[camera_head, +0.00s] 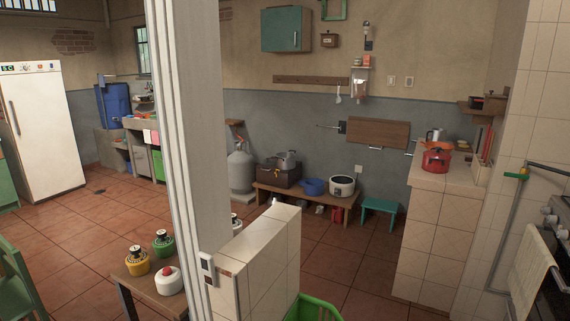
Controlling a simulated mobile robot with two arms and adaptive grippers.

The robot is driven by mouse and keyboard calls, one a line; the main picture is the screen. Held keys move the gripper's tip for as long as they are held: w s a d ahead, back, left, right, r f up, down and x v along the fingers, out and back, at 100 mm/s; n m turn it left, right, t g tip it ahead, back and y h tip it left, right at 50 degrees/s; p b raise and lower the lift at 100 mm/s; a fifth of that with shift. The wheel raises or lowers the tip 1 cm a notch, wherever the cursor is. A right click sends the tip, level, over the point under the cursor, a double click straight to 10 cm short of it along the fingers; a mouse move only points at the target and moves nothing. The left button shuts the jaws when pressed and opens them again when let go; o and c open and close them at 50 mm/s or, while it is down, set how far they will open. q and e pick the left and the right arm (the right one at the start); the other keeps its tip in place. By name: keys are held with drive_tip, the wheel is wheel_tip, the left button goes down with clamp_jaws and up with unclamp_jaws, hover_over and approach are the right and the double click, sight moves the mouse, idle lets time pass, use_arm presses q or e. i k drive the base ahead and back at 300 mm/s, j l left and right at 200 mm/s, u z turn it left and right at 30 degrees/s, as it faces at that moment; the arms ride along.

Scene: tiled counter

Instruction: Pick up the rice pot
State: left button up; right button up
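A round white pot with a dark band, like a rice cooker (342,186), stands upright on the low wooden bench (290,199) against the far wall. A red lidded pot (436,161) stands on the tiled counter (449,181) at the right. I cannot tell for sure which of the two is the rice pot. Both stand free, with nothing gripping them. Neither of my grippers shows in the head view.
A white pillar (199,150) and a low tiled wall (270,250) stand close in front. A blue basin (314,186) sits beside the white pot. A green stool (380,211) stands right of the bench. Open tiled floor (340,255) lies before the bench.

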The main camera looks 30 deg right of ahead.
sight(284, 160)
drive_tip(key=z, duration=1.3)
